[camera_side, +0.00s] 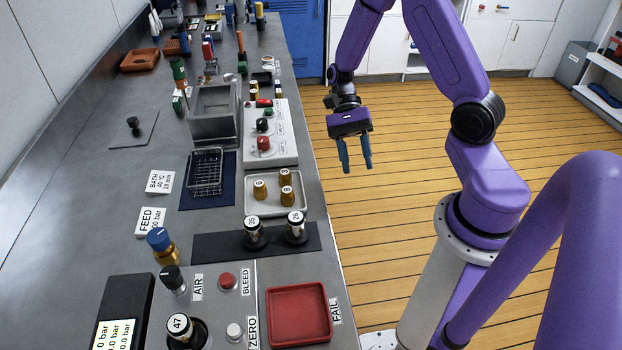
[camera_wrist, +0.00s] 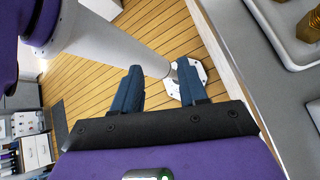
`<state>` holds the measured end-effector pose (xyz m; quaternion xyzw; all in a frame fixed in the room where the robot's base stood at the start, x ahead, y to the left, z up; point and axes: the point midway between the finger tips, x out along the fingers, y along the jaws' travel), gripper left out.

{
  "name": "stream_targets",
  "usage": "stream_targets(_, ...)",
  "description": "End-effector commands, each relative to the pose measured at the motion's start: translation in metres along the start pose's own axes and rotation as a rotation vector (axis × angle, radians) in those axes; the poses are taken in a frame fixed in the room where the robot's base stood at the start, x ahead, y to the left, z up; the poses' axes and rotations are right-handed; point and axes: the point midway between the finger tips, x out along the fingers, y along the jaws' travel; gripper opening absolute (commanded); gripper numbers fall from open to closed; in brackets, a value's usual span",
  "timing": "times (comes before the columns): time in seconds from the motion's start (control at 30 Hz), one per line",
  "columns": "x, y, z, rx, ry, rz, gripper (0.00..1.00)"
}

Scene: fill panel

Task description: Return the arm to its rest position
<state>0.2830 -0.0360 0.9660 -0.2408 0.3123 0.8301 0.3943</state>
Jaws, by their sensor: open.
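My gripper (camera_side: 356,155) is open and empty in the side view. It hangs with its blue fingers pointing down, over the wooden floor just right of the bench edge. It touches nothing. The wrist view shows the two blue fingers (camera_wrist: 160,90) apart with nothing between them. Beyond them are the floor and the white base of my arm. My purple arm is bent, with its elbow high and out of the top of the side view.
The grey bench (camera_side: 85,185) runs along the left. The wooden floor (camera_side: 400,215) around my gripper is clear.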

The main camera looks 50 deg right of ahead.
Motion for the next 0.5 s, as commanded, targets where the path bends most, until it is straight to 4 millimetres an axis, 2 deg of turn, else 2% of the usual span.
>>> stream_targets(0.03,0.002,0.002,0.014,-0.113,0.073,0.035,0.43)
stream_targets(0.1,0.006,0.007,0.03,-0.263,0.159,0.084,0.43)
stream_targets(0.5,0.027,0.043,0.104,-1.174,0.571,0.379,0.43)
